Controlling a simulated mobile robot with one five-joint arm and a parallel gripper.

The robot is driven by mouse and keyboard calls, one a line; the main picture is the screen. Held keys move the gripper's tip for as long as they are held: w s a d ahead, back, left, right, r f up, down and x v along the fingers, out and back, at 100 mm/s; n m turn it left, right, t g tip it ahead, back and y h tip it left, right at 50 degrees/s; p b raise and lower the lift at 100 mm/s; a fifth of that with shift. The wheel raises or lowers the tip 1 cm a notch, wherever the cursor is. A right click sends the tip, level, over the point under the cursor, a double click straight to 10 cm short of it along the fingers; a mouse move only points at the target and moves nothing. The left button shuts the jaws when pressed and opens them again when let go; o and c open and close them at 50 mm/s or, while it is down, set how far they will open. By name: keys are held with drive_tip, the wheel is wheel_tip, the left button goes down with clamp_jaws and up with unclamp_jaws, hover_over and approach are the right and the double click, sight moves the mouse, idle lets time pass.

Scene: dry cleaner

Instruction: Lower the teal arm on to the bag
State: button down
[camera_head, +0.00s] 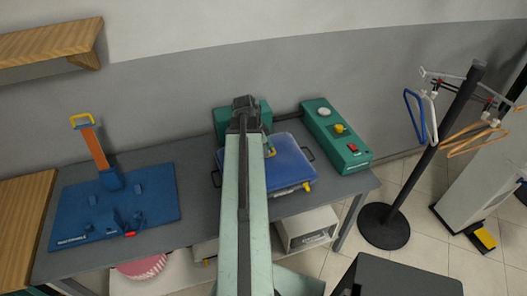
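A flat blue item (285,166), which looks like the bag, lies on the grey table with dark handles at its sides and a yellow piece at its front right corner. A teal part (264,113) shows behind it, largely covered by my own pale green arm. A small teal and yellow piece (269,150) shows over the blue item beside my arm. I cannot tell whether these form one teal arm, or whether it is raised or touching the bag. My gripper is hidden behind my arm.
A teal control box (335,135) with a white dial, yellow knob and red switch stands to the right. A blue board (155,218) with an orange upright arm stands to the left. A black hanger stand (384,225) is beyond the table's right end. A wooden shelf (45,45) is upper left.

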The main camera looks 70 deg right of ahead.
wheel_tip(320, 180, down, 2)
drive_tip(key=shift+s+a+f+b, duration=0.15)
drive_tip(key=shift+f+b, duration=0.1)
drive_tip(key=shift+b, duration=0.4)
drive_tip(key=shift+r, duration=0.2)
drive_tip(key=shift+a+r+p, duration=0.1)
drive_tip(key=shift+r+p, duration=0.5)
drive_tip(key=shift+p, duration=0.25)
drive_tip(key=s+a+p+v, duration=0.1)
drive_tip(key=s+p+v, duration=0.1)
drive_tip(key=p+v, duration=1)
drive_tip(key=shift+r, duration=0.35)
